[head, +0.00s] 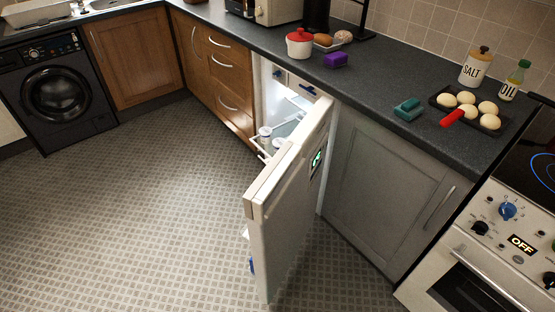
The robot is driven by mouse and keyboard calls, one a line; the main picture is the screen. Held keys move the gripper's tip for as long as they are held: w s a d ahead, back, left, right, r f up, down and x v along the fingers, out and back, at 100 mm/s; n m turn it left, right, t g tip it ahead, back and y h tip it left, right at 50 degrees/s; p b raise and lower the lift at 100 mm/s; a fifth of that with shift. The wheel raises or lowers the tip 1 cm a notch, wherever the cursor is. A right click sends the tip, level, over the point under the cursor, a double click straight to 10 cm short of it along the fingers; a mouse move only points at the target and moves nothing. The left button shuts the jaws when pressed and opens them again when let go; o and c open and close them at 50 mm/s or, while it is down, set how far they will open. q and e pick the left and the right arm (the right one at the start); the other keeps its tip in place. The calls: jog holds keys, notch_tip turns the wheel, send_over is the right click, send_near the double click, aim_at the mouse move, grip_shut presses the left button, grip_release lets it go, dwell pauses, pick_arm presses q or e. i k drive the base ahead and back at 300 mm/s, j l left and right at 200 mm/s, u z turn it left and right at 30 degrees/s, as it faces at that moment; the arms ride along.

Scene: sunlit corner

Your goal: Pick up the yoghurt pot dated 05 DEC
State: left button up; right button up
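A small fridge under the worktop stands with its white door (285,195) swung open towards me. Inside, white pots (265,131) with pale lids stand at the front of a shelf or pulled-out tray, partly behind the door edge. Another pot (279,143) shows close to the door. They are too small for me to read any date, so I cannot tell which one is dated 05 DEC. The rest of the fridge inside is partly hidden by the door. Neither of my grippers is in view.
The tiled floor (140,200) left of the door is clear. A grey cupboard (390,185) and an oven (490,260) stand to the right.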

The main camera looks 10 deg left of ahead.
aim_at(278, 142)
jog(key=k+z, duration=0.15)
jog(key=z, duration=1.25)
jog(key=j+z, duration=0.3)
jog(key=k+j+z, duration=0.1)
jog(key=j+z, duration=0.15)
jog(key=j, duration=0.25)
jog(key=k+j+z, duration=0.1)
jog(key=j+z, duration=0.2)
jog(key=k+j+z, duration=0.15)
jog(key=j+z, duration=0.15)
jog(key=j, duration=0.15)
